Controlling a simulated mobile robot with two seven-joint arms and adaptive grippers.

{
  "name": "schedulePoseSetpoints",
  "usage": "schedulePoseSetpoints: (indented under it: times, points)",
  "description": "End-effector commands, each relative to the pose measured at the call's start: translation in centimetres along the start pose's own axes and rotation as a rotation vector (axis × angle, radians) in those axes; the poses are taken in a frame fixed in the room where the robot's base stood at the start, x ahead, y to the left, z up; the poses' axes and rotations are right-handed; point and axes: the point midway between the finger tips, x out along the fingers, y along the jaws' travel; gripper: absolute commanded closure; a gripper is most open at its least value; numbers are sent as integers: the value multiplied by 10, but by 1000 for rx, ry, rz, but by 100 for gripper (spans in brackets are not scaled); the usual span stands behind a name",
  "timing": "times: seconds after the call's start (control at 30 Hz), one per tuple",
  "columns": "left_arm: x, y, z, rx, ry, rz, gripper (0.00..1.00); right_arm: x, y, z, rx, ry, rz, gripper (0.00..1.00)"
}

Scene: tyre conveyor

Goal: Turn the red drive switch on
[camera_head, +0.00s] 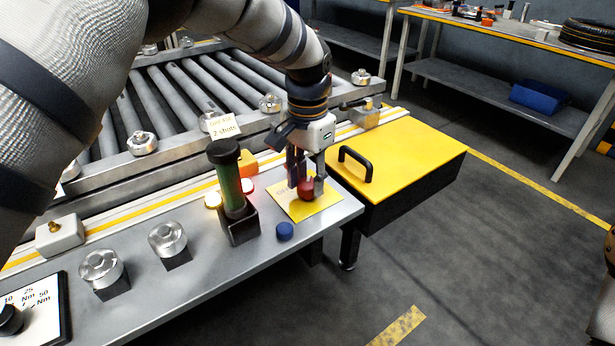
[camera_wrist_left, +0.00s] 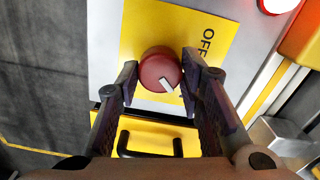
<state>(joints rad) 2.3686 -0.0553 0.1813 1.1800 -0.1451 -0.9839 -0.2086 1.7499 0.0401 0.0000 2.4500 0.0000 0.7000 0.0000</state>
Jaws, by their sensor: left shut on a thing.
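The red drive switch (camera_head: 306,191) is a round knob on a yellow label plate (camera_head: 298,211) near the right end of the grey bench. My left gripper (camera_head: 305,181) reaches down to it from above. In the left wrist view the red knob (camera_wrist_left: 155,66) sits between the two fingertips, which are closed on its sides. A white pointer mark shows on the knob, aimed to the lower right of that view. "OFF" is printed on the yellow plate (camera_wrist_left: 150,18), to the right of the knob. Any other lettering is hidden. My right gripper is out of view.
A blue button (camera_head: 285,231) and a green cylinder (camera_head: 231,190) in a black holder stand left of the switch. A yellow-topped box (camera_head: 420,160) with a black handle lies to the right. The roller conveyor (camera_head: 180,95) runs behind. Open floor lies at the front right.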

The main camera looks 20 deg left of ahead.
Motion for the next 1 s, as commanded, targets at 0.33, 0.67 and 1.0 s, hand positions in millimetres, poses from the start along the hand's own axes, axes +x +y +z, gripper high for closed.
schedulePoseSetpoints:
  times: [0.33, 0.67, 1.0]
  points:
    - [2, 0, 0, 47, -2, 1, 94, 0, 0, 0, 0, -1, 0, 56]
    - [2, 1, 0, 48, -3, 1, 64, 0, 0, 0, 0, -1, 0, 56]
    - [1, 0, 0, 46, -1, 1, 46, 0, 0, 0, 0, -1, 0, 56]
